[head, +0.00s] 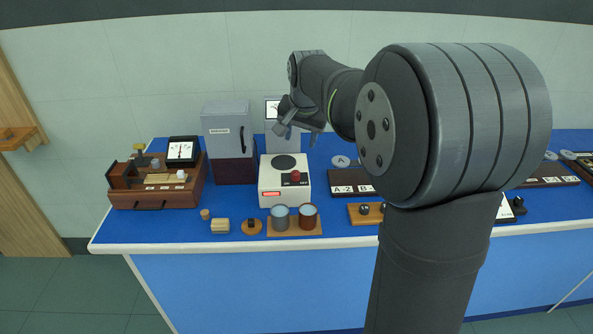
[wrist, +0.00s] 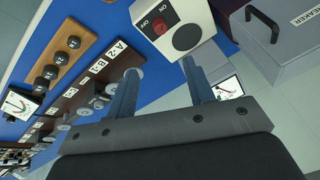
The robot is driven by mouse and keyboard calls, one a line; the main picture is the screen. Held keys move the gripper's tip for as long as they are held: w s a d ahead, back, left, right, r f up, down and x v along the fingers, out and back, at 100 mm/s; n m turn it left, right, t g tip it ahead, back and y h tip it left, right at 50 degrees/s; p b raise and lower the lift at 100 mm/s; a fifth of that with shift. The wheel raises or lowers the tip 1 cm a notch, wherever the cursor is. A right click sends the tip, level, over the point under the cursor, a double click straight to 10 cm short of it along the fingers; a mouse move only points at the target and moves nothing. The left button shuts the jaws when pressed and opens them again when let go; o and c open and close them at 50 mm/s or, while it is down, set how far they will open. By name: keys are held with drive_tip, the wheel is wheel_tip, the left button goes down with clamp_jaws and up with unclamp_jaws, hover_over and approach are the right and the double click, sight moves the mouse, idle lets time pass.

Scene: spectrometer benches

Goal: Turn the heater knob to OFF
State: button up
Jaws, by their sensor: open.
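The heater (head: 271,180) is a white box with a dark round plate on top and a lit red strip on its front. Its red knob (head: 296,175) sits on a dark panel; I cannot tell which label it points to. In the wrist view the heater (wrist: 205,18) is at the top, with the red knob (wrist: 161,27) beside the ON and OFF labels. My gripper (head: 298,131) is open and empty, above and behind the heater in the head view. In the wrist view my gripper (wrist: 160,66) has its fingers spread, pointing towards the heater, apart from the knob.
A grey cabinet (head: 226,125) stands behind left of the heater. Two cups, a blue-grey one (head: 281,218) and a brown one (head: 307,217), stand on a wooden tray in front. A labelled rack (head: 341,189) is to the right. A wooden instrument (head: 155,190) stands at the left.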

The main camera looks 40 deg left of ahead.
sight(295, 172)
drive_tip(key=w+a+f+n, duration=0.1)
drive_tip(key=f, duration=0.4)
drive_tip(key=w+a+f+n, duration=0.1)
drive_tip(key=a+f+n, duration=0.1)
drive_tip(key=f, duration=0.4)
drive_tip(key=w+a+f+n, duration=0.1)
drive_tip(key=w+a+f, duration=0.1)
drive_tip(key=f, duration=0.3)
drive_tip(key=shift+a+f, duration=0.15)
drive_tip(key=shift+a, duration=0.05)
drive_tip(key=c, duration=1)
